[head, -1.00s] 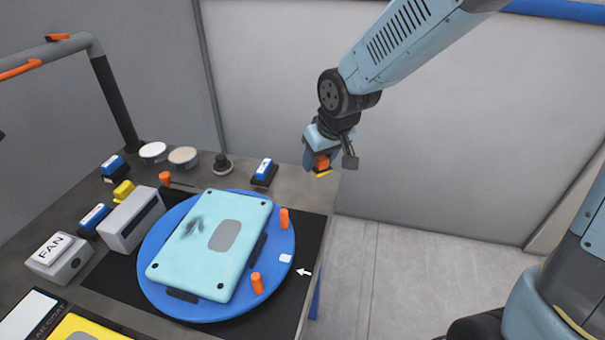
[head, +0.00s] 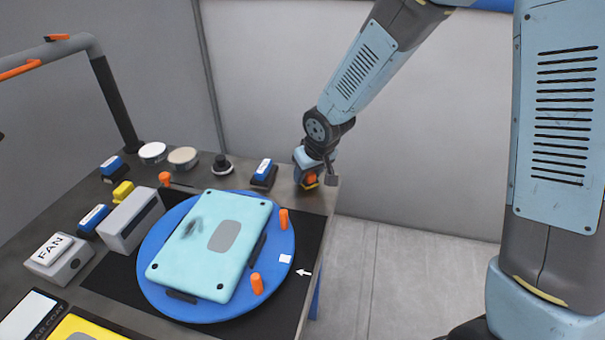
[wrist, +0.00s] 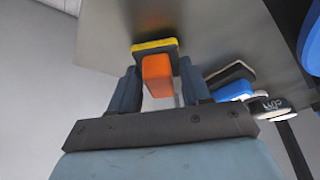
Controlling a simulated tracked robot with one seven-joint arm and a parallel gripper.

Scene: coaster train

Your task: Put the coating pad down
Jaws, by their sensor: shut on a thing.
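The coating pad shows in the wrist view as an orange block (wrist: 157,76) with a black plate and a yellow layer (wrist: 154,45) at its far end. My gripper (wrist: 158,88) has its two dark fingers on either side of the orange block and is shut on it. In the head view my gripper (head: 309,178) is at the table's far right corner, low over or at the grey tabletop (head: 297,200). Only a little of the orange pad (head: 310,179) shows there. I cannot tell whether the pad touches the table.
A blue-and-black block (head: 264,173) stands just left of my gripper, with a black knob (head: 222,165) beyond it. A blue turntable (head: 205,310) with orange pegs carries a light-blue panel (head: 195,255) on a black mat. The table's right edge is close to my gripper.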

